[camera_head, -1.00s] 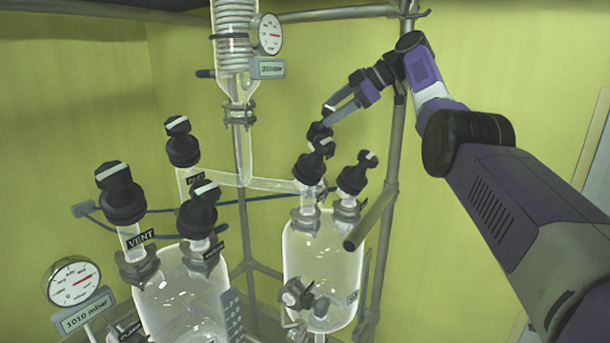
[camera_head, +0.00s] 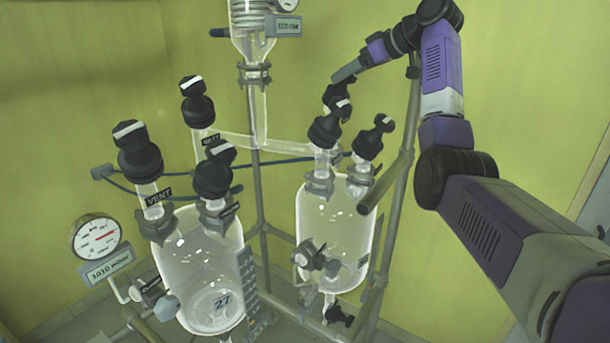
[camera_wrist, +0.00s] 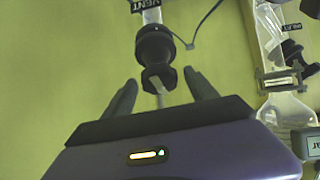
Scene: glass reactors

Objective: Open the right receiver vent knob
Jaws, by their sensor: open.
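The right receiver (camera_head: 338,235) is a clear glass vessel with black knobs on top. The vent knob (camera_head: 337,94) is the rear one, partly hidden behind a nearer knob (camera_head: 330,128) in the head view. In the wrist view the black vent knob (camera_wrist: 154,58) hangs below an upside-down VENT label (camera_wrist: 150,4), its white-marked grip pointing toward my gripper. My gripper (camera_wrist: 162,88) is open, with one finger on each side of the knob's grip end. In the head view my gripper (camera_head: 346,72) is just above the knob. I see no clear contact.
A third receiver knob (camera_head: 374,138) stands to the right. The left reactor (camera_head: 205,270) carries several black knobs. A grey frame post (camera_head: 395,210) runs beside the receiver, below my arm. A glass column (camera_head: 252,75) and a gauge (camera_head: 97,238) are on the left.

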